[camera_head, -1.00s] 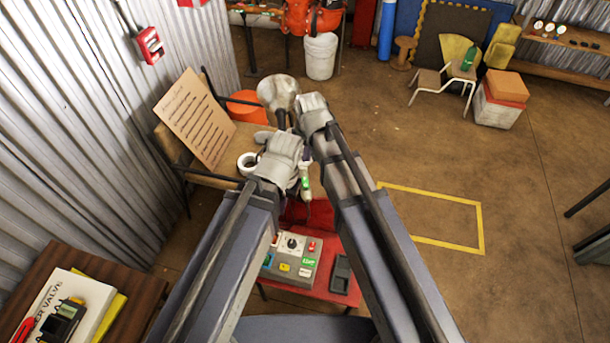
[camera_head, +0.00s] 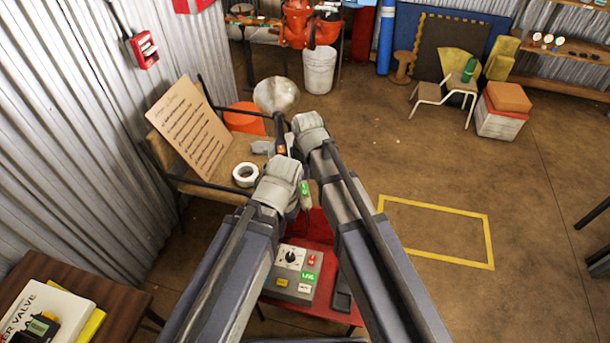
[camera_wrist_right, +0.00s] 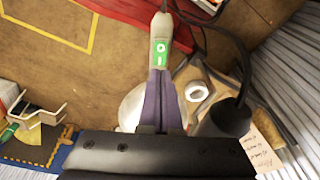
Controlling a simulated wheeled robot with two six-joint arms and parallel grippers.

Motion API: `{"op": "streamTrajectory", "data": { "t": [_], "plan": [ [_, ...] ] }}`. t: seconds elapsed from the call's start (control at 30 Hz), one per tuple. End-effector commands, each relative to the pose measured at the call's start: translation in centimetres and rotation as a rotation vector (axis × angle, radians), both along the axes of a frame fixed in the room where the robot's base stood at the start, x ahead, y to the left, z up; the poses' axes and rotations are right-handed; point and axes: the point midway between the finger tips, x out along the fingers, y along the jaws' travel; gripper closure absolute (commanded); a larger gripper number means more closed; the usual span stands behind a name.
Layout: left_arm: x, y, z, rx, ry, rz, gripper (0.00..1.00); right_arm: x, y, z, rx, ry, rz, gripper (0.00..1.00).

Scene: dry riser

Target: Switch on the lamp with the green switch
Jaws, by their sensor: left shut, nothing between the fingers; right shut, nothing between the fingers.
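The green switch (camera_head: 306,190) is a small rocker in a pale inline housing on a dark cord. It also shows in the right wrist view (camera_wrist_right: 159,51), with I and O marks. My right gripper (camera_wrist_right: 159,76) is shut and empty; its purple fingertips are right at the near end of the switch housing, and contact is unclear. In the head view my right gripper (camera_head: 310,128) shows mainly its wrist. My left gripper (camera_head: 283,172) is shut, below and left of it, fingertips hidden. A round pale lamp head (camera_head: 276,94) stands beyond both.
A wooden chair (camera_head: 220,165) holds a sign board (camera_head: 190,125) and a white tape roll (camera_head: 245,175). A control box (camera_head: 298,262) stands on a red surface (camera_head: 318,312) below the arms. A wooden table (camera_head: 60,270) is at lower left.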

Motion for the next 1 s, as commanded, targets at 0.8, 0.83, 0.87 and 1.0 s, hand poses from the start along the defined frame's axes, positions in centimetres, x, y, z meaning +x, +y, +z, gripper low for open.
{"op": "streamTrajectory", "data": {
  "t": [0.8,0.83,0.87,1.0],
  "plan": [
    [0.0,0.0,-5.0,0.0,0.0,-0.001,1.0,1.1,0.2,-5.1,-0.001,0.009,0.0,1.0],
    [0.0,0.0,-5.1,0.0,0.0,-0.001,1.0,1.3,0.2,-5.2,-0.003,0.02,0.0,1.0],
    [0.0,0.0,-5.3,0.0,0.0,-0.001,1.0,1.5,0.3,-5.4,-0.006,0.037,-0.001,1.0],
    [0.0,0.0,-5.6,0.0,0.0,-0.001,1.0,2.2,0.4,-6.0,-0.022,0.144,-0.001,1.0]
  ]
}}
